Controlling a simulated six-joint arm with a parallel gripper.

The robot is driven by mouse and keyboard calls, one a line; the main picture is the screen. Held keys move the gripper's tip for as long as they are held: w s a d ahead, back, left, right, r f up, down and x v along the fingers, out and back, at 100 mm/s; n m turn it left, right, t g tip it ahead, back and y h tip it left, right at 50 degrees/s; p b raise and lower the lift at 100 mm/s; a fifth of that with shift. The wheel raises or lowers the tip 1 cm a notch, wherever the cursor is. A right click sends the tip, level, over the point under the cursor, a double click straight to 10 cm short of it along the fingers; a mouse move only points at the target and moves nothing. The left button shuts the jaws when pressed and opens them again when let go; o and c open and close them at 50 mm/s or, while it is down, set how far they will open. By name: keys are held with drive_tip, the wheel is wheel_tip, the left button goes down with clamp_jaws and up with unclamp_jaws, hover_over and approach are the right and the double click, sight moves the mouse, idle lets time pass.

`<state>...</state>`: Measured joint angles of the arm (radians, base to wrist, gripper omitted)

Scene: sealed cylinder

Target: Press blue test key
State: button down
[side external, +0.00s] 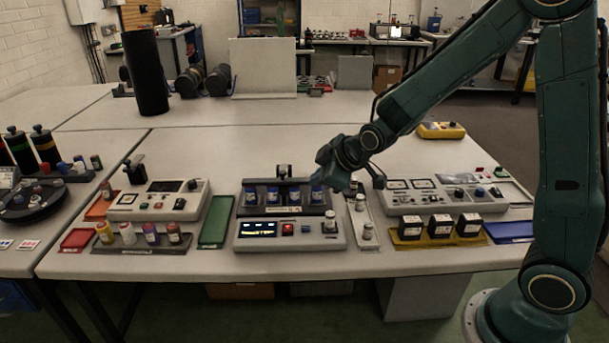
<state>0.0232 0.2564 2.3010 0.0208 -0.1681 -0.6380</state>
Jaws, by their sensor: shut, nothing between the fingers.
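A grey test unit stands at the middle of the table, with a front panel (352,236) carrying a lit display (258,229), a red button (287,229) and, right of it, a small bluish key (305,229). Behind the panel, blue-capped vials (272,195) stand in a dark rack (283,211). My gripper (324,178) is shut and empty at the right end of the rack, behind and above the panel.
A green tray (215,222) lies left of the unit; a strip with metal-topped vials (368,232) lies right. Further right are another instrument (400,197) and black-and-white blocks (440,226) on a yellow tray. The table's front strip is clear.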

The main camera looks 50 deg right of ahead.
drive_tip(key=n, duration=0.1)
hover_over(309, 230)
drive_tip(key=shift+t, duration=0.3)
drive_tip(key=shift+d+f, duration=0.15)
drive_tip(key=shift+f, duration=2.25)
drive_tip(key=shift+f, duration=0.15)
drive_tip(key=shift+f, duration=4.2)
drive_tip(key=shift+f, duration=0.8)
drive_tip(key=shift+r, duration=0.8)
drive_tip(key=shift+r, duration=2.5)
